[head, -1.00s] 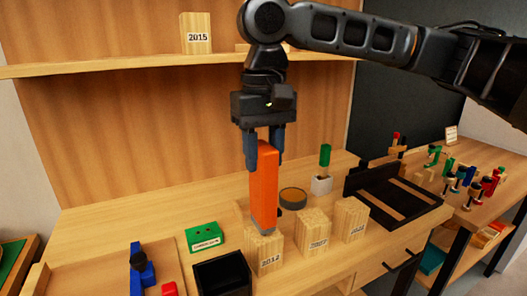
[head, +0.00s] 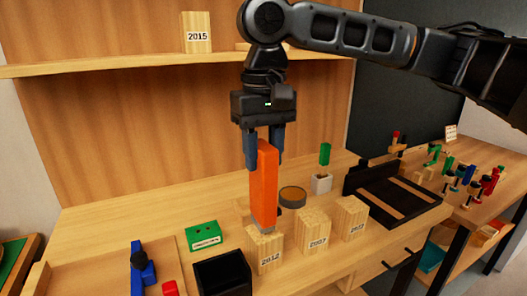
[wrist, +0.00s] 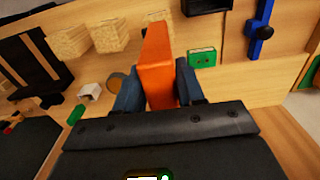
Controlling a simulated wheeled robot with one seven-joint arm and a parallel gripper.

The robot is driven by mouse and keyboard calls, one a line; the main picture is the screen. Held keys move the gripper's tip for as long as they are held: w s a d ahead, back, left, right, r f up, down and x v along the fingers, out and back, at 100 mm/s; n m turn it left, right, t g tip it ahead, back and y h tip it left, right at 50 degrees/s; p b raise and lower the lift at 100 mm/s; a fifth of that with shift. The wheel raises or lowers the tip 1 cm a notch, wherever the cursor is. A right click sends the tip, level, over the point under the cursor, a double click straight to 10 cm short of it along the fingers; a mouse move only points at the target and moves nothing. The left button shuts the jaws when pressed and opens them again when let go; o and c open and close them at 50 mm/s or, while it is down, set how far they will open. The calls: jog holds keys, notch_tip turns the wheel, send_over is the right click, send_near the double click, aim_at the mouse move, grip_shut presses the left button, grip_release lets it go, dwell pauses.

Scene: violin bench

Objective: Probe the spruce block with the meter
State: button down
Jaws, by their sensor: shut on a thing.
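My gripper (head: 265,150) is shut on an orange meter (head: 264,190), held upright. The meter's grey lower end is at the top of the wooden block labelled 2012 (head: 265,250); I cannot tell whether they touch. Blocks labelled 2007 (head: 313,231) and 2022 (head: 349,218) stand to its right on the bench. Another block, labelled 2015 (head: 196,32), stands on the shelf. None of the labels I can read says spruce. In the wrist view the orange meter (wrist: 158,70) sits between the fingers (wrist: 157,85), and pale blocks show behind it.
A black open box (head: 222,274) and a green labelled case (head: 203,236) are left of the 2012 block. The shelf (head: 120,62) runs above.

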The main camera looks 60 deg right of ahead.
dwell(0.4)
notch_tip(320, 180, up, 6)
jog(key=p, duration=0.6)
jog(key=shift+d, duration=0.1)
dwell(0.9)
